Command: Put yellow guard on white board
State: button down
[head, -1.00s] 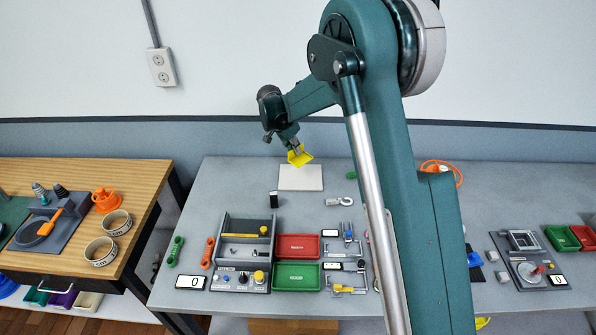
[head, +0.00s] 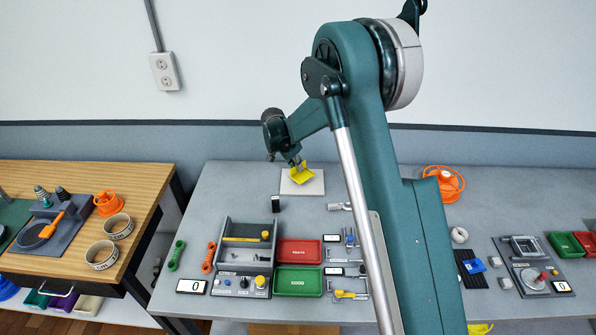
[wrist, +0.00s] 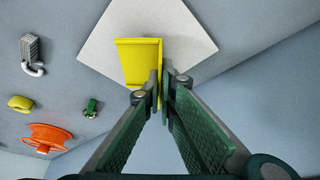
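The yellow guard (head: 303,177) is an angled plate over the white board (head: 316,188), a flat pale square at the back of the grey table. My gripper (head: 298,162) is above the board. In the wrist view, my gripper (wrist: 164,86) pinches one upright edge of the yellow guard (wrist: 137,60) between its fingertips. The guard's broad face extends left of the fingers, across the white board (wrist: 190,30). I cannot tell whether the guard touches the board. The fingers hide part of the guard.
On the grey table, a small black block (head: 276,203), a red tray (head: 299,252), a green tray (head: 298,281) and a grey box (head: 247,233) stand in front of the board. An orange reel (head: 444,183) is at the back right. The table left of the board is clear.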

jog(key=shift+f, duration=1.2)
jog(key=shift+f, duration=0.15)
jog(key=c, duration=2.7)
grip_release()
jog(key=shift+v, duration=6.15)
jog(key=shift+d, duration=0.1)
